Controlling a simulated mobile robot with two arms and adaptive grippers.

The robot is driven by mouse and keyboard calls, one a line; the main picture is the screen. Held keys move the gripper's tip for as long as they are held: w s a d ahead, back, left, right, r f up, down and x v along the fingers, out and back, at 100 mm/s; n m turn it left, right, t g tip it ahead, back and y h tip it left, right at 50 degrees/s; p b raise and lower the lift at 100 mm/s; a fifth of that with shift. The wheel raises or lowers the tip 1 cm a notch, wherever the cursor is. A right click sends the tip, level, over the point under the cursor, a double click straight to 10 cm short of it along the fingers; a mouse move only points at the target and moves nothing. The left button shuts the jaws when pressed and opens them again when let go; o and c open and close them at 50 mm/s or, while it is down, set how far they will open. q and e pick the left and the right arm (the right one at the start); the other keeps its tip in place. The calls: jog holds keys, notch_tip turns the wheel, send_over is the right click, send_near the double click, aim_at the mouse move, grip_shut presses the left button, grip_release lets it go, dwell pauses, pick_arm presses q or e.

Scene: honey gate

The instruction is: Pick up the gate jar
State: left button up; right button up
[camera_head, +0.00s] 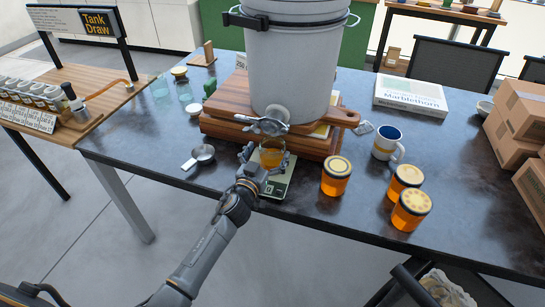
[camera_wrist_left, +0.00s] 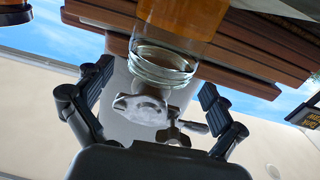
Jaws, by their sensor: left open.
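The gate jar (camera_head: 272,153), an open glass jar with orange honey in it, stands on the small scale (camera_head: 278,184) below the metal honey gate (camera_head: 273,124) of the grey bucket (camera_head: 295,65). My left gripper (camera_head: 266,164) is open at the jar, with a finger on either side of it. In the left wrist view, which looks upside down, the jar's clear threaded rim (camera_wrist_left: 160,66) shows between and beyond the spread fingers (camera_wrist_left: 155,90). The gate (camera_wrist_left: 143,108) shows there too. I see no finger contact with the glass. My right gripper is not in view.
Three lidded honey jars (camera_head: 336,176) stand to the right on the dark table (camera_head: 460,200), near a mug (camera_head: 387,144). A metal scoop (camera_head: 199,156) lies to the left. The wooden boards (camera_head: 225,125) under the bucket are close behind the jar. Cardboard boxes (camera_head: 520,115) are at far right.

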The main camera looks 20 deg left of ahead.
pick_arm(q)
jog(key=shift+w+d+f, duration=0.1)
jog(key=shift+w+d, duration=0.05)
jog(key=shift+w, duration=0.85)
jog(key=shift+s, duration=0.1)
jog(key=shift+c, duration=0.5)
jog(key=c, duration=1.8)
